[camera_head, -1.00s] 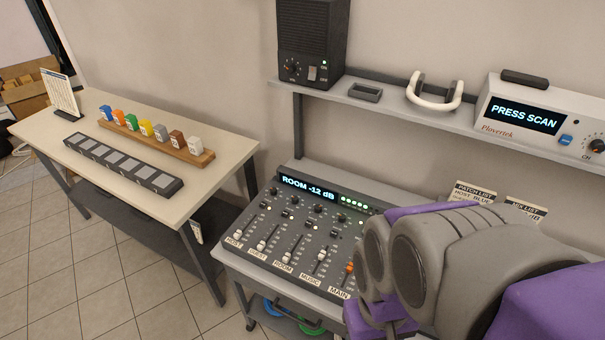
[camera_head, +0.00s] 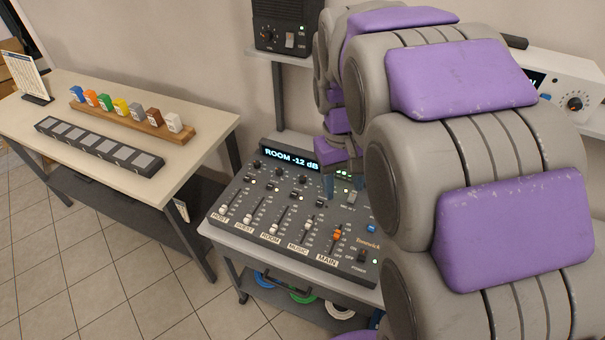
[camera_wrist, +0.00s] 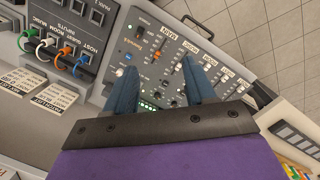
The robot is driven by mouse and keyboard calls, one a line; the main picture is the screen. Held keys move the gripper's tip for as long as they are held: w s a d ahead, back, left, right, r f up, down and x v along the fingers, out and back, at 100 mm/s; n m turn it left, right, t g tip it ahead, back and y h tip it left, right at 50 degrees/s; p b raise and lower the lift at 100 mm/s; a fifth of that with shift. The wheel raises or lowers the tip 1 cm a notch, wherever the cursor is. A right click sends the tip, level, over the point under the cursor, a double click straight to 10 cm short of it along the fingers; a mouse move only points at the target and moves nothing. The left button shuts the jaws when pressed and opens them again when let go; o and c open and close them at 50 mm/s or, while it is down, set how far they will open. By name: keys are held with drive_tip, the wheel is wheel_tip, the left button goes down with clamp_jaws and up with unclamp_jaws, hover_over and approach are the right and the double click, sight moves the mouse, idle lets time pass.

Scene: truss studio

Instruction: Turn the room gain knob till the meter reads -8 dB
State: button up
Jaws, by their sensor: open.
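The mixer (camera_head: 251,206) is a dark sloped panel with faders labelled HOST, GUEST, ROOM, MUSIC and MAIN. Its meter display (camera_head: 290,158) reads "ROOM -12 dB". Dark gain knobs stand in a row below the display; the room gain knob (camera_head: 303,179) appears to be the third from the left. My gripper (camera_head: 342,185) is open and points down over the right part of the panel, to the right of that knob. In the wrist view its two blue fingers (camera_wrist: 157,75) are apart with panel between them, holding nothing. I cannot tell their height above the panel.
A pale table (camera_head: 215,117) on the left holds coloured blocks on a wooden rack (camera_head: 130,120) and a dark slotted strip (camera_head: 97,145). A speaker (camera_head: 283,25) stands on the shelf behind.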

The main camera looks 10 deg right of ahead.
drive_tip(key=w+d+n, duration=0.1)
drive_tip(key=w, duration=0.9)
drive_tip(key=n+t+b, duration=0.1)
drive_tip(key=n+b, duration=0.1)
drive_tip(key=n, duration=0.3)
hover_over(303, 177)
wheel_tip(303, 177, down, 18)
drive_tip(key=shift+y, duration=0.4)
wheel_tip(303, 177, down, 17)
drive_tip(key=b, duration=0.4)
drive_tip(key=shift+a+r, duration=0.1)
drive_tip(key=shift+r, duration=0.05)
clamp_jaws()
drive_tip(key=shift+s+r, duration=0.1)
drive_tip(key=shift+r, duration=0.05)
